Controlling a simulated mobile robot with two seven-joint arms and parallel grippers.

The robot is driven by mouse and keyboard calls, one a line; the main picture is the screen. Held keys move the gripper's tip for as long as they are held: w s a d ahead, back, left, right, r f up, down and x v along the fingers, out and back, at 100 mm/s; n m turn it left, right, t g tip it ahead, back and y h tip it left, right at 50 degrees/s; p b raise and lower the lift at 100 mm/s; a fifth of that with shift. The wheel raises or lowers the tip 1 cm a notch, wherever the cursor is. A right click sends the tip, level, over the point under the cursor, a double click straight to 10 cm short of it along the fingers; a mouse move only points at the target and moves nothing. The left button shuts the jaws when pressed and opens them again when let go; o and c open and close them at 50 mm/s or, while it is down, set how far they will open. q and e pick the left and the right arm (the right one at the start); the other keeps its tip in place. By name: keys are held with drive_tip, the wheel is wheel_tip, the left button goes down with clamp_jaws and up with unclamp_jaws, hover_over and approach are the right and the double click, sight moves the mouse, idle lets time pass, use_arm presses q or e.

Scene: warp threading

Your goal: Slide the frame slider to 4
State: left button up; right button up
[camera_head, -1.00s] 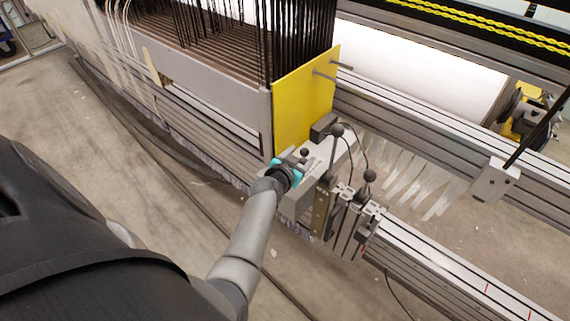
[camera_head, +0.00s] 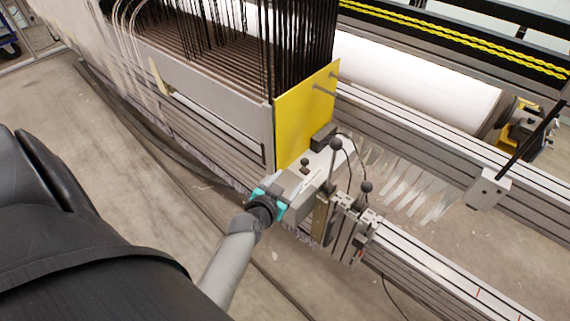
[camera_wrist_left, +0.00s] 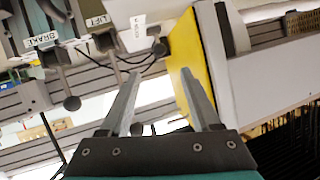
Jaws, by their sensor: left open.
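A small black knob (camera_head: 305,163), which I take to be the frame slider, sits on top of the grey control box (camera_head: 318,172) beside the yellow plate (camera_head: 306,113). It also shows in the left wrist view (camera_wrist_left: 160,48), near a small white label (camera_wrist_left: 138,27) too blurred to read surely. My left gripper (camera_head: 284,194) is at the near left end of the box, apart from the knob. In the left wrist view its fingers (camera_wrist_left: 160,73) are apart with nothing between them. The slider's number scale cannot be read. My right gripper is out of view.
Two ball-topped levers (camera_head: 335,144) stand right of the box; the left wrist view shows BRAKE (camera_wrist_left: 42,39) and LIFT (camera_wrist_left: 98,20) labels. Black cables loop beside them. Metal rails run along the machine. Open floor lies at lower left.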

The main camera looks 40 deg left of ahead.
use_arm(q)
drive_tip(key=shift+s+d+r, duration=0.15)
drive_tip(key=shift+s+r, duration=0.1)
drive_tip(key=shift+s, duration=0.3)
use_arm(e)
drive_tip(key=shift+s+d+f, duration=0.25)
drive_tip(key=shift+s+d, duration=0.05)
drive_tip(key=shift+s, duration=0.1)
use_arm(q)
drive_tip(key=shift+f, duration=0.1)
